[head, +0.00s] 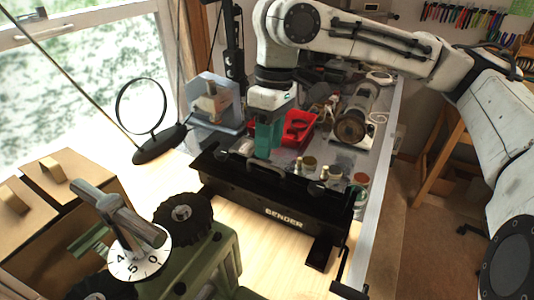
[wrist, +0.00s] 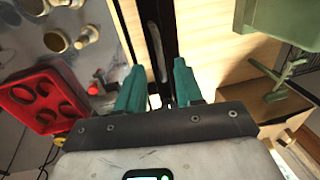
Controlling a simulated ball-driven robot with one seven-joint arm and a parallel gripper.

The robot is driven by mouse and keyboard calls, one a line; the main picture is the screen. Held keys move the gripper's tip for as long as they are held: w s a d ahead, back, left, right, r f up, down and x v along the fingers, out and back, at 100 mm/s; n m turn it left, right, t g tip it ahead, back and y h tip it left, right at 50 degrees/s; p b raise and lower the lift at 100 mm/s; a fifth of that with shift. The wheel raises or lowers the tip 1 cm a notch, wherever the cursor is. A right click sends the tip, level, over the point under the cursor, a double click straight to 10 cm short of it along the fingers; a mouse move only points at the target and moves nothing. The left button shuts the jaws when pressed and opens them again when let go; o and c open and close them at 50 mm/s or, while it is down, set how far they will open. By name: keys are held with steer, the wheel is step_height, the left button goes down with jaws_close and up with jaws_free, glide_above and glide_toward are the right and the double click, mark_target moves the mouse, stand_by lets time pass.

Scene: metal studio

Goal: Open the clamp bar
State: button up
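The black bender (head: 285,218) lies across the wooden bench. Its long black clamp bar (head: 300,186) runs along its top, with a curved handle near the middle. My gripper (head: 266,150) is above the left half of the bar and hides part of it. In the wrist view, the two teal fingers of my gripper (wrist: 157,75) are apart, with a clear gap between them. The dark bar (wrist: 166,20) passes lengthwise beyond that gap. The fingers hold nothing that I can see. I cannot tell whether they touch the bar or handle.
Behind the bender are a red tray (head: 299,127), several small jars and a grey motor-like machine (head: 354,120). A green machine with a numbered dial (head: 138,262) stands at the front left. A round magnifier (head: 141,106) stands by the window. Bare wood shows in front of the bender.

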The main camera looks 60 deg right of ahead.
mark_target(270, 166)
steer(key=shift+a+f, duration=0.15)
steer(key=shift+f, duration=0.65)
steer(key=shift+a+f, duration=0.1)
steer(key=shift+f, duration=0.7)
jaws_close()
